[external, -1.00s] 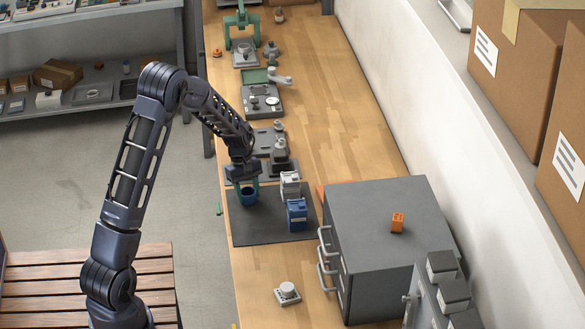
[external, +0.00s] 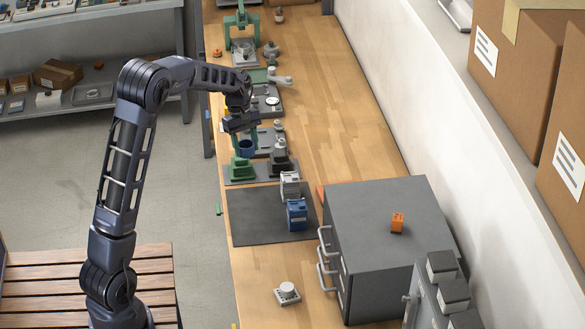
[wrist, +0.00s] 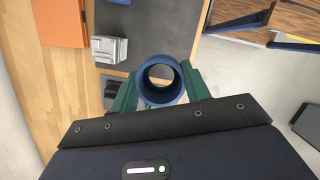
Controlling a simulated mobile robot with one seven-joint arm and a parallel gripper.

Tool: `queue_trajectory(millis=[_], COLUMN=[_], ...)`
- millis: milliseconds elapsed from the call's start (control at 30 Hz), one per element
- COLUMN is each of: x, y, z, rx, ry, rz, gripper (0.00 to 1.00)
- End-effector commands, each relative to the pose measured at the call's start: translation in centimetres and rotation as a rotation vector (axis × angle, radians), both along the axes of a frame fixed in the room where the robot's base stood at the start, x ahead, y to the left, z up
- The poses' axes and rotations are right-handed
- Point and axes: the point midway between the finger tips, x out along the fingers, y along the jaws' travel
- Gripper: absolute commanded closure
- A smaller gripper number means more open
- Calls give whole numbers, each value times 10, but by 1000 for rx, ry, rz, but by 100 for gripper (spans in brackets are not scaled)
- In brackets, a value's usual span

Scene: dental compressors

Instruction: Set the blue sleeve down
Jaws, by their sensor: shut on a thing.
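The blue sleeve (external: 246,149) is a short open tube. My gripper (external: 245,140), with green fingers, is shut on it and holds it up over the far part of the bench. In the wrist view the sleeve's round rim (wrist: 147,91) sits between the green fingers (wrist: 160,88), and I look through its bore. In the external view a green stand (external: 242,169) shows just below the sleeve. Whether they touch I cannot tell.
A grey drawer cabinet (external: 365,215) stands further right.

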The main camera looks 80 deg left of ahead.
Motion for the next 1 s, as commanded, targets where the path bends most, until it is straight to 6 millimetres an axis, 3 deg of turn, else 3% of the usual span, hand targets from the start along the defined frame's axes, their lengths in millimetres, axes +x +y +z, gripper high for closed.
queue_trajectory(millis=[167,400,600,767,1000], x=[20,63,81,82,81], y=[17,47,58,59,59], z=[6,7,5,-18,-70], rx=[0,1,2,-1,-2], ry=[0,0,0,2,2], rz=[1,1,-1,-1,0], gripper=[77,77,77,77,77])
